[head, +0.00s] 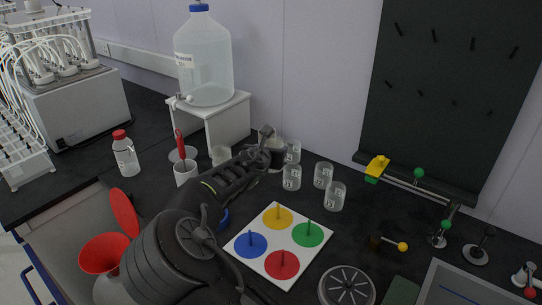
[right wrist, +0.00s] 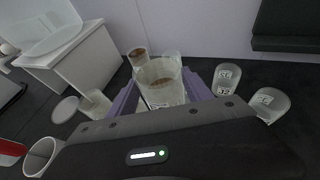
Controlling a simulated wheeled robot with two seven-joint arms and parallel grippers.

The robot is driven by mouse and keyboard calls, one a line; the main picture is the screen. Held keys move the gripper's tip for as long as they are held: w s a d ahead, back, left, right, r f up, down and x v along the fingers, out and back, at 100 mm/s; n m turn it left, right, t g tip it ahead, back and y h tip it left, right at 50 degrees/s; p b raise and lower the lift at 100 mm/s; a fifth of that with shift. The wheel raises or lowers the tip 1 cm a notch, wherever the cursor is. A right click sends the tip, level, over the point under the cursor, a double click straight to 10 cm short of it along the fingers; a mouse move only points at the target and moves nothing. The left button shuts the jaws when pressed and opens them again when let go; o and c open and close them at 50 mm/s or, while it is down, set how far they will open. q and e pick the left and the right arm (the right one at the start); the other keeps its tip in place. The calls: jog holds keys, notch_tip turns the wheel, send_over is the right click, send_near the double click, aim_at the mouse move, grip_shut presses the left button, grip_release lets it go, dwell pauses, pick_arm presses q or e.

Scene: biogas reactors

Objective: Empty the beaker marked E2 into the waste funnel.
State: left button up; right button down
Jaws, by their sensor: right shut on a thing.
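My right gripper (head: 268,142) reaches to the back of the bench and is shut on a clear beaker (head: 276,154). In the right wrist view the held beaker (right wrist: 160,82) stands about upright between the purple fingers, with some brownish contents low inside; its label is too unclear to read. Several other labelled clear beakers stand close by, such as one (head: 292,178) in front and one (head: 335,197) to the right; I cannot tell which mark each carries. The red waste funnel (head: 101,254) is at the lower left, partly hidden by my arm. My left gripper is not in view.
A large clear carboy (head: 205,62) stands on a white stand (head: 225,122). A white board (head: 279,240) with coloured discs and pegs lies right of my arm.

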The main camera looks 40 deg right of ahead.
dwell(0.5)
notch_tip(320, 180, up, 12)
jog(key=p, duration=1)
